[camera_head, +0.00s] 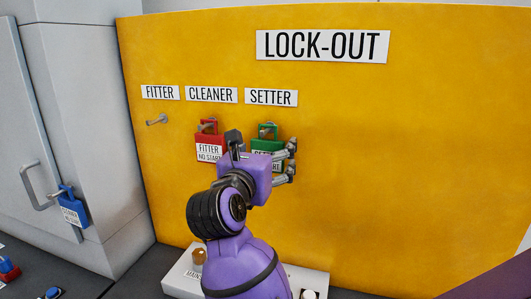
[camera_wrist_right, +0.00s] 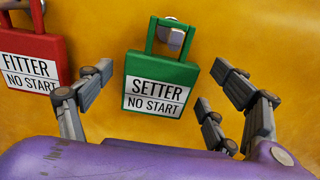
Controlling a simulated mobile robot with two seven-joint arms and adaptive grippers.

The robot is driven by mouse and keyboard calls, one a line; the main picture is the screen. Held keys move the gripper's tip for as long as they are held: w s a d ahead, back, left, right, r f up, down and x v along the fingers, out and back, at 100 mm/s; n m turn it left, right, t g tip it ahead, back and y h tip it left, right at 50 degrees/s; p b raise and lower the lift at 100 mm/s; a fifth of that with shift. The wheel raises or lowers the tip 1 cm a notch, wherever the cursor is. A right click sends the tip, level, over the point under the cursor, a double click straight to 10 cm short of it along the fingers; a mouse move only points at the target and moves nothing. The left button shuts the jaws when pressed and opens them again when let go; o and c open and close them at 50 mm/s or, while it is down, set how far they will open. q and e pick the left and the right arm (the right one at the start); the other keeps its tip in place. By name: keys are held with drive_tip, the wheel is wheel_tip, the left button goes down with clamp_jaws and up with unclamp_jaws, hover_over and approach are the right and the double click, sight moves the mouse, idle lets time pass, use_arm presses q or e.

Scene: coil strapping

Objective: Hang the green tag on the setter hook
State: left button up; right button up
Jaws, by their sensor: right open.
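The green tag (camera_wrist_right: 160,85), labelled SETTER NO START, hangs by its shackle on the setter hook (camera_wrist_right: 172,38) in the right wrist view. In the head view the green tag (camera_head: 266,145) hangs under the SETTER label (camera_head: 271,97), partly hidden by my right gripper. My right gripper (camera_wrist_right: 158,90) is open, with its fingers on either side of the green tag and gaps between them and it. The right gripper (camera_head: 291,162) also shows in the head view in front of the board. My left gripper is not in view.
A red FITTER tag (camera_head: 209,147) hangs under the CLEANER label, just left of the green tag. An empty hook (camera_head: 157,120) is under the FITTER label. A blue tag (camera_head: 71,207) hangs on a door handle at left. The yellow board is clear to the right.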

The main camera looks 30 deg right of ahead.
drive_tip(key=shift+a, duration=0.1)
drive_tip(key=v, duration=1.2)
drive_tip(key=shift+f, duration=0.1)
